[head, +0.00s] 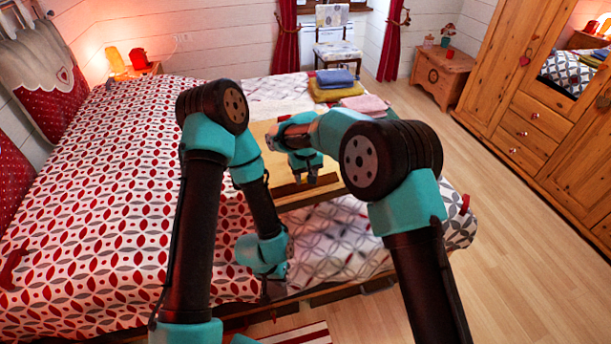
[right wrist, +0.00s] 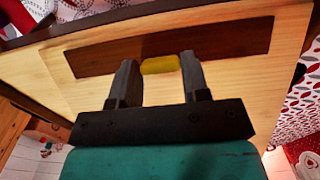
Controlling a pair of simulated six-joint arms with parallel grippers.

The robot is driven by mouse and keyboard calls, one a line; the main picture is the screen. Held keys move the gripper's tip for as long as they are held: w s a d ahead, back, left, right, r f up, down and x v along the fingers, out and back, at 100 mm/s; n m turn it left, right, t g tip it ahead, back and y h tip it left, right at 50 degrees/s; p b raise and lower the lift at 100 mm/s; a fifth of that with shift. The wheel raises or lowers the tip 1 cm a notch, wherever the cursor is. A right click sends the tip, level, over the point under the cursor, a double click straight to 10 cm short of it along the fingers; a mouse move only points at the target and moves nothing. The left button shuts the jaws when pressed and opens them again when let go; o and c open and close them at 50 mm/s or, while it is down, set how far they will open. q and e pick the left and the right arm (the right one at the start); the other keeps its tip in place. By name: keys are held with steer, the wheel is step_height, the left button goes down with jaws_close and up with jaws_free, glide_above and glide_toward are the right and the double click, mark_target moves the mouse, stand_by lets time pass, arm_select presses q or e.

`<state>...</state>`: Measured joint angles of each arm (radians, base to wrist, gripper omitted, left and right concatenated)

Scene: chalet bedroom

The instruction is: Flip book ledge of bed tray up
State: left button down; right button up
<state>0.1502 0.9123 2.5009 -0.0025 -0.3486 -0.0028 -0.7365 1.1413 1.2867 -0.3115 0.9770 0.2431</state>
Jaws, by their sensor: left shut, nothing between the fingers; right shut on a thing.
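The bed tray (head: 262,138), with a pale wood panel, lies on the bed, partly hidden behind my arms. Its dark brown ledge strip (head: 284,190) runs across the panel's near part. In the right wrist view the ledge (right wrist: 228,40) spans most of the pale panel (right wrist: 296,32). A small yellow tab (right wrist: 160,65) sits at the ledge's lower edge, between my right fingertips. My right gripper (head: 305,178) is shut on this tab. The ledge's exact tilt is hard to tell. My left gripper (head: 272,290) is shut and empty, low by the bed's near edge.
The patterned bed (head: 100,200) spreads to the left. Folded yellow and blue cloths (head: 338,86) and a pink cloth (head: 364,104) lie beyond the tray. A wooden wardrobe (head: 540,110) stands right, with clear floor (head: 510,240) before it.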

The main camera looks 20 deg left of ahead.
steer(key=shift+d, duration=0.1)
steer(key=shift+s+d+r+t+y, duration=0.1)
steer(key=shift+s+d+t+y, duration=0.15)
steer(key=shift+t+y, duration=0.35)
steer(key=shift+s+d+t+y, duration=0.25)
steer(key=shift+t+y, duration=0.15)
steer(key=shift+t, duration=0.3)
steer(key=shift+s+t+y, duration=0.1)
steer(key=shift+t+y, duration=0.2)
steer(key=shift+s, duration=0.15)
steer(key=o, duration=0.9)
steer(key=v, duration=1.7)
steer(key=shift+s+d+r, duration=0.1)
steer(key=shift+d+r, duration=0.05)
